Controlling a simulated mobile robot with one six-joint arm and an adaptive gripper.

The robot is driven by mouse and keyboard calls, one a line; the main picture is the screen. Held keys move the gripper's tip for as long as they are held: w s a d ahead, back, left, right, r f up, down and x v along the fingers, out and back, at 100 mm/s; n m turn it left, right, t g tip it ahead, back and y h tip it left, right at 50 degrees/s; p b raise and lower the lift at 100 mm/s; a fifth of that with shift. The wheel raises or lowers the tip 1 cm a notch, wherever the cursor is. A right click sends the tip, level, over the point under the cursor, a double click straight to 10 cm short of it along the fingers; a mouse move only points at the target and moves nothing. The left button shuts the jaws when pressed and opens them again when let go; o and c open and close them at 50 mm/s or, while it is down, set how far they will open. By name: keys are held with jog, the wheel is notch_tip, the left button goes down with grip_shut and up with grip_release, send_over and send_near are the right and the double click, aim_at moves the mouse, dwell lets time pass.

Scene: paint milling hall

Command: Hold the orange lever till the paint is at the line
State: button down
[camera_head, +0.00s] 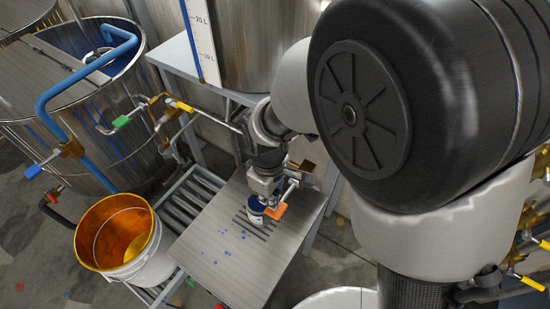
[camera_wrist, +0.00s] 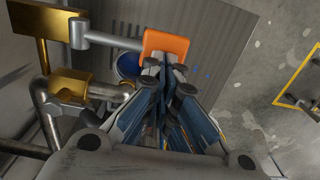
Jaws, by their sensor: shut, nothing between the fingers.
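The orange lever (camera_head: 276,211) sits on a pipe fitting above the steel table; it also shows in the wrist view (camera_wrist: 166,44). My gripper (camera_wrist: 165,72) is shut and empty, its fingertips close against the lever's near edge; whether they touch is unclear. In the head view, my arm comes down over the valve and hides part of it. A small pale can (camera_head: 256,209) with blue paint stands on the slatted table just below the lever. Its blue inside shows partly in the wrist view (camera_wrist: 128,64). I cannot make out a line on the can or the paint level against it.
The steel table (camera_head: 232,265) has blue drips on it. A white bucket (camera_head: 152,266) with orange inside stands left, by a roller track (camera_head: 189,207). Brass valves and pipes (camera_wrist: 68,88) crowd the wrist view's left. A tank with a litre scale (camera_head: 201,42) stands behind.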

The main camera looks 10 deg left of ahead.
aim_at(268, 208)
jog(key=f, duration=0.1)
jog(key=f+b, duration=0.1)
jog(key=f, duration=0.1)
jog(key=s+f+b, duration=0.1)
jog(key=shift+a+f, duration=0.2)
jog(key=shift+f, duration=0.15)
jog(key=shift+r, duration=0.1)
dwell(2.7)
jog(key=shift+r, duration=0.3)
jog(key=s+a+r+p, duration=0.1)
jog(key=s+r+p, duration=0.1)
jog(key=r, duration=0.4)
jog(key=s+a+r+p, duration=0.1)
jog(key=s+r+p, duration=0.1)
jog(key=r, duration=0.4)
jog(key=shift+s+r+p, duration=0.25)
jog(key=shift+s+p, duration=0.1)
jog(key=shift+p, duration=0.15)
